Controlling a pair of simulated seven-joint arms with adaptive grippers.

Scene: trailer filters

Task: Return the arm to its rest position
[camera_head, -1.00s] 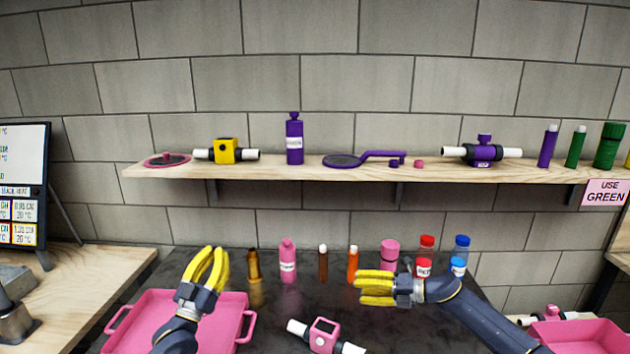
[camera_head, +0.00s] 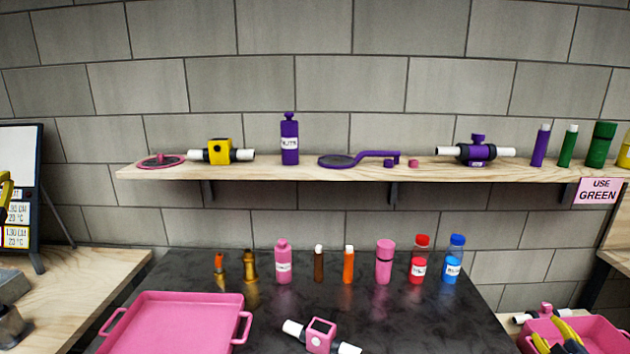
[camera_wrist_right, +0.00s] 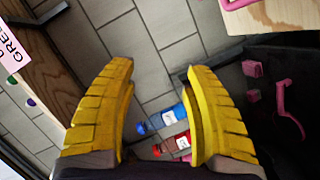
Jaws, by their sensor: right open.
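My right gripper (camera_head: 556,336) is at the lower right of the head view, in front of the right pink tray (camera_head: 603,335). In the right wrist view its two yellow fingers (camera_wrist_right: 160,105) are wide apart with nothing between them. Beyond them show the red bottle (camera_wrist_right: 178,143) and the blue bottle (camera_wrist_right: 172,117), apart from the fingers. Of my left gripper (camera_head: 5,190), only a bit of yellow finger shows at the left edge of the head view, so its jaws cannot be judged.
A dark counter holds a large pink tray (camera_head: 180,325), a pink-and-white filter piece (camera_head: 320,337) and a row of bottles, including a red one (camera_head: 418,262) and a blue one (camera_head: 452,262). A wooden shelf (camera_head: 300,177) with several parts runs along the wall.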

